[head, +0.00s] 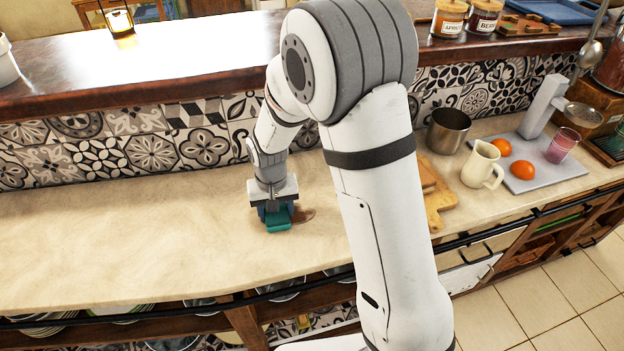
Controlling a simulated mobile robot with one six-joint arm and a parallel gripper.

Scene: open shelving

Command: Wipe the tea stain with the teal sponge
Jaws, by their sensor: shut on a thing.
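The teal sponge (279,222) is in my gripper (274,209), low over the marble counter in the head view. My gripper points down and is shut on the sponge. The brown tea stain (304,215) shows on the counter just right of the sponge. Part of the stain is hidden behind the sponge and gripper. The sponge looks to be at the counter surface, but I cannot tell whether it presses on it.
The counter (120,240) is clear to the left. Right of my arm are a wooden board (438,205), a metal pot (448,130), a cream jug (481,165) and a grey tray (545,180) with oranges and a glass. A tiled wall and raised ledge (200,65) stand behind.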

